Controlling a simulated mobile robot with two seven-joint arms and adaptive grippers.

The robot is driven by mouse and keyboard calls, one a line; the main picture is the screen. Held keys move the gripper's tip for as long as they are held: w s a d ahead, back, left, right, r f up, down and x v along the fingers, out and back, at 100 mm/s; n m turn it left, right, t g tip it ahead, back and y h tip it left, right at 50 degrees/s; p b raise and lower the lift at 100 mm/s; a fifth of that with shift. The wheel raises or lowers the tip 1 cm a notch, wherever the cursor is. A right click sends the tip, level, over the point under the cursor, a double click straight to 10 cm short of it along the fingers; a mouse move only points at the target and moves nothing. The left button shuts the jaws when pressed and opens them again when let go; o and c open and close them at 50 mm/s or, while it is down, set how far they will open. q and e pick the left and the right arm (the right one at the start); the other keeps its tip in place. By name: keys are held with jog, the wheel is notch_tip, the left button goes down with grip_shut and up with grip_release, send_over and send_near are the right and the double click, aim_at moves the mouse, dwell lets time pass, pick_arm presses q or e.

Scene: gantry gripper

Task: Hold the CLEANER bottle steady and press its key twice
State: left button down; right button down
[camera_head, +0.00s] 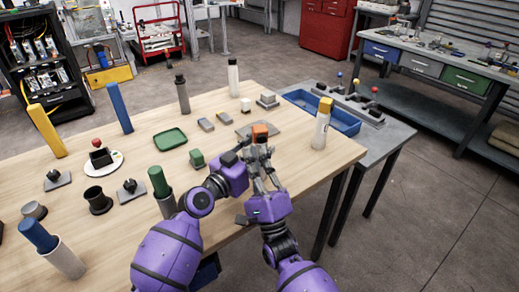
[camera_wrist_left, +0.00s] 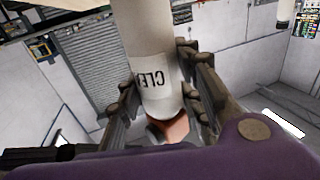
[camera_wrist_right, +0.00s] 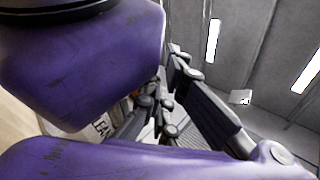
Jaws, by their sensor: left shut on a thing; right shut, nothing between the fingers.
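The CLEANER bottle is white with black lettering and an orange top (camera_head: 260,130). In the left wrist view its body (camera_wrist_left: 150,40) shows the letters CLE. My left gripper (camera_wrist_left: 157,88) is shut on the bottle, with a finger on each side. In the right wrist view part of the bottle's label (camera_wrist_right: 103,126) shows past my purple arm. My right gripper (camera_head: 259,158) is shut and empty, close in front of the bottle, just below the orange top in the head view. Whether it touches the bottle or its key cannot be told. The bottle's base is hidden.
A white bottle with a yellow-orange cap (camera_head: 322,122) stands right of my grippers. A blue tray (camera_head: 340,121) and a lever box (camera_head: 358,106) lie behind it. A green block (camera_head: 197,159) and green tray (camera_head: 170,139) are to the left. The table's front edge is near my arms.

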jog(key=shift+s+d, duration=0.25)
jog(key=shift+s, duration=1)
jog(key=shift+s+d, duration=0.25)
jog(key=shift+s, duration=1)
jog(key=shift+w+a+r, duration=0.1)
jog(key=shift+w+a, duration=0.05)
jog(key=shift+w, duration=0.85)
jog(key=shift+w+a+f, duration=0.1)
jog(key=shift+w+a, duration=0.1)
jog(key=shift+w, duration=0.75)
jog(key=shift+w+a+r, duration=0.1)
jog(key=shift+w+a, duration=0.05)
jog(key=shift+w, duration=0.85)
